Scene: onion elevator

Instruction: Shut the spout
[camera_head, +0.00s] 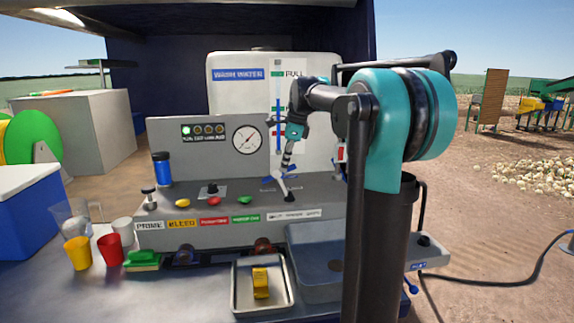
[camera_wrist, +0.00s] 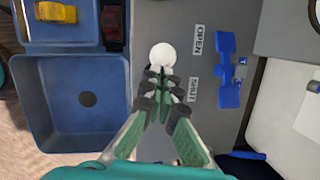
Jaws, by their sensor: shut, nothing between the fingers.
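A white round knob (camera_wrist: 162,55) shows just beyond my fingertips in the wrist view, beside the OPEN label (camera_wrist: 198,40). The SHUT label (camera_wrist: 193,90) lies nearer to me, to the right of my fingers. My gripper (camera_wrist: 166,86) is shut and empty, pointing at the grey panel; I cannot tell whether it touches the knob. In the head view my gripper (camera_head: 286,164) points down over the back of the grey console (camera_head: 210,235). The spout itself I cannot make out clearly.
A blue fitting (camera_wrist: 230,70) sits right of the labels. A basin (camera_wrist: 75,125) and a tray with a yellow block (camera_head: 260,282) lie at the front. Yellow (camera_head: 78,252) and red (camera_head: 110,249) cups stand left. A white water tank (camera_head: 235,95) stands behind.

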